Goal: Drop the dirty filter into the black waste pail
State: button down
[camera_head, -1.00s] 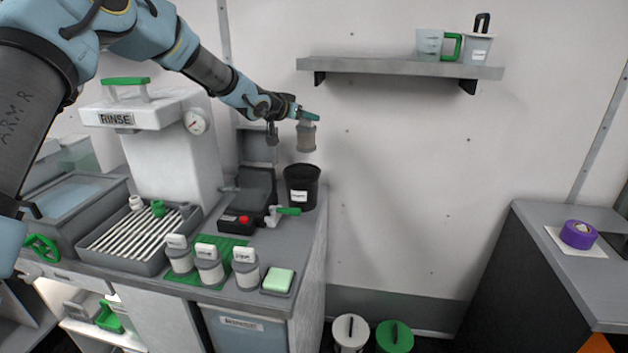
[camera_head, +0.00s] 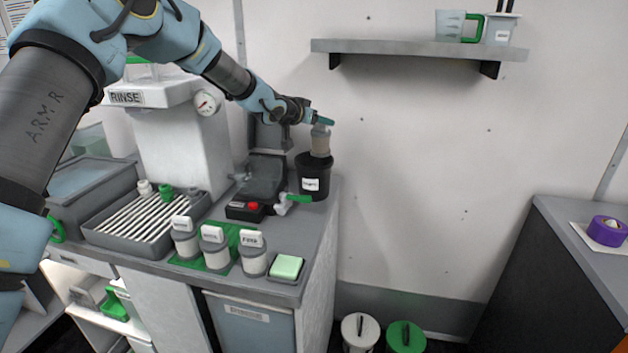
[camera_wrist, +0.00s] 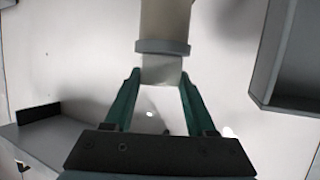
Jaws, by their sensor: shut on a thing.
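The dirty filter (camera_head: 320,142) is a beige-brown cylinder with a grey band, hanging upright from my gripper (camera_head: 322,120). My gripper's green fingers are shut on its top. In the wrist view the filter (camera_wrist: 165,25) stands out between the green fingers (camera_wrist: 160,85). The black waste pail (camera_head: 314,178), with a white label, stands at the back right of the counter. The filter is directly over the pail's mouth in the head view, its lower end close to the rim. Whether it is inside the rim cannot be told. The pail's inside is hidden.
A black open case (camera_head: 264,178) stands just left of the pail. The rinse machine (camera_head: 170,130) is further left. A wall shelf (camera_head: 420,49) hangs at upper right.

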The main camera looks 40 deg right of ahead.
jog(key=shift+c, duration=0.7)
grip_release()
jog(key=b+v, duration=0.2)
jog(key=v, duration=0.8)
jog(key=shift+a+r+b, duration=0.2)
jog(key=shift+a+b, duration=0.15)
jog(key=shift+a, duration=0.05)
